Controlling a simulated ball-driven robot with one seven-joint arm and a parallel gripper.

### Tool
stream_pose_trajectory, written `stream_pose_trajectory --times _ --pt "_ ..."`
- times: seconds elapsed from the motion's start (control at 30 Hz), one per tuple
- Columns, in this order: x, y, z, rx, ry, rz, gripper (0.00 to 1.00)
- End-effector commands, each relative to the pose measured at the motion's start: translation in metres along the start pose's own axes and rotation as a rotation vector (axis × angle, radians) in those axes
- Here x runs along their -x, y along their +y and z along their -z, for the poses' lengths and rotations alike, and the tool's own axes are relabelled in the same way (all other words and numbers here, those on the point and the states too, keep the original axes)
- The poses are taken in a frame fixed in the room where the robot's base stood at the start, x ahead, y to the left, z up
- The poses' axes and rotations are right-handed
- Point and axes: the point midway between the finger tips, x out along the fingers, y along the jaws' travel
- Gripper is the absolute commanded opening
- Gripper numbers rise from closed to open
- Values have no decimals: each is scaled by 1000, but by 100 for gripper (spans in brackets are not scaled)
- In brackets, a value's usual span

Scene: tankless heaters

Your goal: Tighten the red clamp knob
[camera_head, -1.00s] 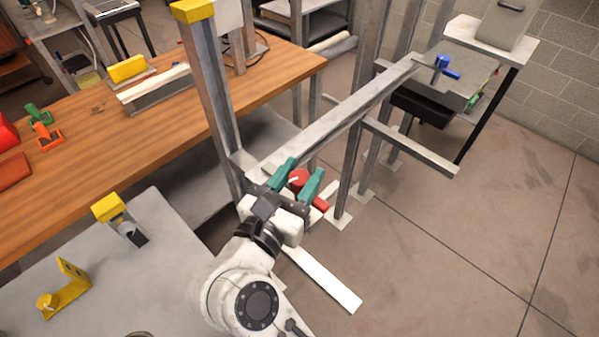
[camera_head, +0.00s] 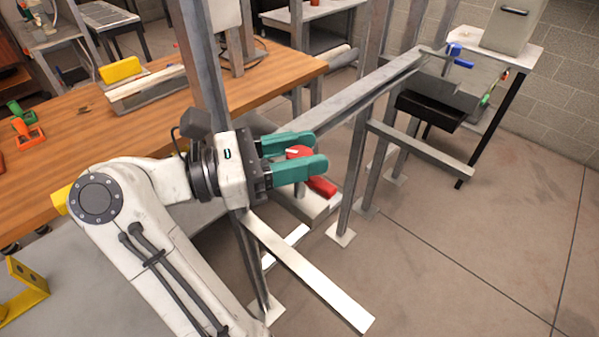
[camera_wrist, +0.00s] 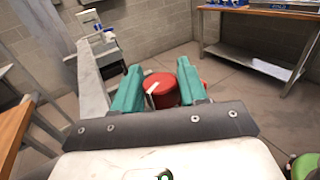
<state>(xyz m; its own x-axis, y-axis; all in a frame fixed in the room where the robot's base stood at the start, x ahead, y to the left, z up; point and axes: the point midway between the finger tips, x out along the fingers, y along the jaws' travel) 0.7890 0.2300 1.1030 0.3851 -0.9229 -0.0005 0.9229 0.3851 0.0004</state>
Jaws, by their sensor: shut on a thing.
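The red clamp knob (camera_head: 299,152) sits at the near end of a grey metal rail (camera_head: 360,92). A red handle part (camera_head: 321,187) shows just below it. My gripper (camera_head: 322,151) reaches in from the left, its two teal fingers on either side of the knob. In the wrist view the round red knob (camera_wrist: 163,92), with a white pointer mark on top, lies between the teal fingers of my gripper (camera_wrist: 160,76), which are shut on it. The knob's underside and the clamp body are partly hidden.
A grey upright post stands behind my gripper. A blue clamp handle (camera_head: 459,57) is at the rail's far end. A wooden workbench (camera_head: 85,110) with an orange clamp (camera_head: 28,136) is at left. Concrete floor (camera_head: 470,255) is open at right.

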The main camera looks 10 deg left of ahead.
Motion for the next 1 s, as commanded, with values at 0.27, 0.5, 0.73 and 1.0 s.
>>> stream_pose_trajectory --times 0.27,0.5,0.73,1.0 --pt "1 0 4 3 2 87 12" --pt "0 0 2 3 1 113 12" --pt "0 0 1 4 1 115 12" --pt "-1 0 1 3 1 114 57"
